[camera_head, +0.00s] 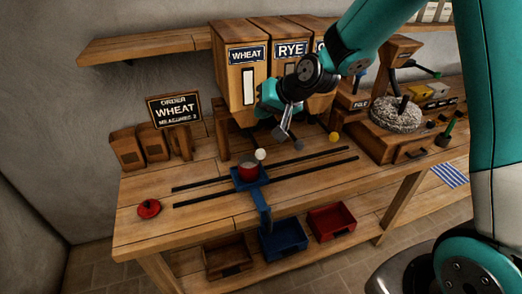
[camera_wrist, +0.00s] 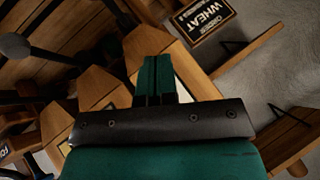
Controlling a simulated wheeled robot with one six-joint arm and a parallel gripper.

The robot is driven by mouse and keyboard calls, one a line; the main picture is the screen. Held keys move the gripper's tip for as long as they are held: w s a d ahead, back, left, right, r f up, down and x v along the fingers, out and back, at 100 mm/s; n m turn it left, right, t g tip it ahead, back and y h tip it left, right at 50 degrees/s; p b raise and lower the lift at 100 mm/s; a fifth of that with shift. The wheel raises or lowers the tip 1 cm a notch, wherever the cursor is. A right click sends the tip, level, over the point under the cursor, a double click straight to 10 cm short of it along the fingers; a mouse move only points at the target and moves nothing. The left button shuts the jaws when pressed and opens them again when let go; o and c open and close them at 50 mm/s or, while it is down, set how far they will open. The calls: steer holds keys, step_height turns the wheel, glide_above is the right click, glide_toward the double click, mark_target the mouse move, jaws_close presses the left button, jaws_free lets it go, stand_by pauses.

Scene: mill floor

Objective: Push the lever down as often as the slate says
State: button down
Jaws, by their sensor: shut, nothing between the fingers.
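The slate (camera_head: 174,110) reads ORDER WHEAT, with a small MEASURES line whose digit looks like 2. It also shows, turned over, in the wrist view (camera_wrist: 205,18). The wheat bin (camera_head: 236,85) has a lever with a white knob (camera_head: 260,154) low in front. The rye bin (camera_head: 291,50) is partly behind my arm; its lever is not clearly visible. A yellow knob (camera_head: 334,136) shows to the right. My gripper (camera_head: 292,140) is shut and empty, in front of the bins, right of and above the white knob. Its fingers show together in the wrist view (camera_wrist: 156,78).
A red cup (camera_head: 248,173) stands on a blue carriage (camera_head: 262,198) between dark rails (camera_head: 310,167), below the white knob. A red knobbed lid (camera_head: 148,208) lies at the left. A millstone (camera_head: 396,116) stands at the right. Red (camera_head: 331,220) and blue (camera_head: 284,240) trays sit on the lower shelf.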

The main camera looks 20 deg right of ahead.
steer(key=b, duration=0.6)
glide_above(265, 153)
steer(key=w, duration=0.1)
steer(key=f, duration=0.8)
steer(key=shift+a+f, duration=0.1)
steer(key=shift+a, duration=0.1)
steer(key=shift+f, duration=0.1)
stand_by(0.9)
steer(key=shift+f+b, duration=0.3)
steer(key=shift+b, duration=0.05)
steer(key=shift+f+b, duration=2.2)
steer(key=shift+f, duration=0.4)
stand_by(2.3)
